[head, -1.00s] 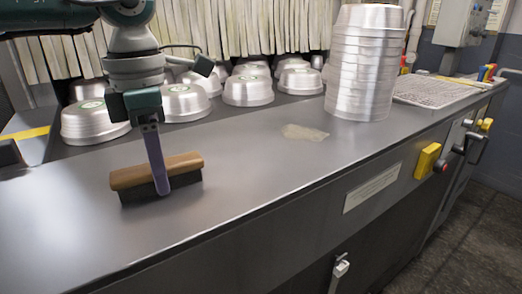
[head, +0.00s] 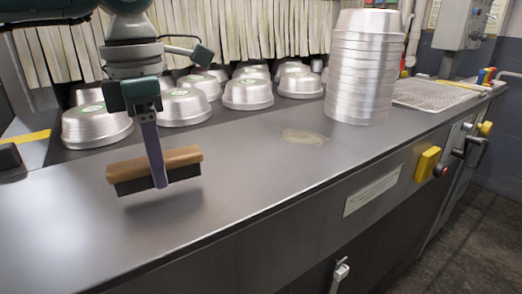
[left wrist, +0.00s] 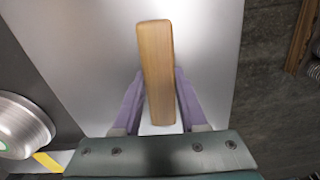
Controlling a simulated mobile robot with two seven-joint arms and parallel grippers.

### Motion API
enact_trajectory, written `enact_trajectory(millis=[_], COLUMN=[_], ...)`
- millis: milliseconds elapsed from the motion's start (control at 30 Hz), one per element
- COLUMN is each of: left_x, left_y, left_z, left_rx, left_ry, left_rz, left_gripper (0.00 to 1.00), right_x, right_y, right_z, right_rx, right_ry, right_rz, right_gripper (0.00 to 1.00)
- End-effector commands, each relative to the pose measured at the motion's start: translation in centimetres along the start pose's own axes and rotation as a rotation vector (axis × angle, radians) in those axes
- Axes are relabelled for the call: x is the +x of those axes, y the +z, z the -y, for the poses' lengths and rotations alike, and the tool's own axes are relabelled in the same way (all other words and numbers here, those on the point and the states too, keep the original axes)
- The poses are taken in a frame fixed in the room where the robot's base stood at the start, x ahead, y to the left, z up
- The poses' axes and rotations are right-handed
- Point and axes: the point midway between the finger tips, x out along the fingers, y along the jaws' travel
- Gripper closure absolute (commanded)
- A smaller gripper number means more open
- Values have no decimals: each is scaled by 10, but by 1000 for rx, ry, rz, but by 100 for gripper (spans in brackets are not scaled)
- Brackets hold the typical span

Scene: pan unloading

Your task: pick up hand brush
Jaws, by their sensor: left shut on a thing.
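The hand brush (head: 182,158) has a tan wooden back and dark bristles pointing down. My left gripper (head: 158,180) is shut on the brush, with its purple fingers on either side of the wooden back. The brush hangs a little above the grey metal counter (head: 250,190), slightly tilted, with a faint shadow below it. In the left wrist view the wooden back (left wrist: 156,70) shows between the two purple fingers (left wrist: 155,100). The bristles are hidden there. My right gripper is not in view.
Several upturned metal pans (head: 97,127) stand behind the brush, before a strip curtain (head: 240,30). A tall pan stack (head: 361,70) stands to the right. A pale patch (head: 305,136) lies on the counter. The counter's front left is clear.

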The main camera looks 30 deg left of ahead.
Motion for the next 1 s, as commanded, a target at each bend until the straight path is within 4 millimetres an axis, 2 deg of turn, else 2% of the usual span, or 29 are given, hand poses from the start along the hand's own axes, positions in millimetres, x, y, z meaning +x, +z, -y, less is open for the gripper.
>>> enact_trajectory(millis=[167,400,600,767,1000], left_x=[-43,-118,-163,-180,-183], left_y=[1,1,0,0,0], left_z=[-1,0,0,0,0], left_rx=[0,1,1,1,1], left_ry=[5,4,3,2,2], left_rz=[7,7,3,2,0], left_gripper=[100,100,100,100,100], right_x=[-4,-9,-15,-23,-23], right_y=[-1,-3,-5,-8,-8], right_z=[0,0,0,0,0], right_rx=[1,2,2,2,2], right_ry=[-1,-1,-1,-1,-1], right_rz=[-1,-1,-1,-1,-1], right_gripper=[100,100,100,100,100])
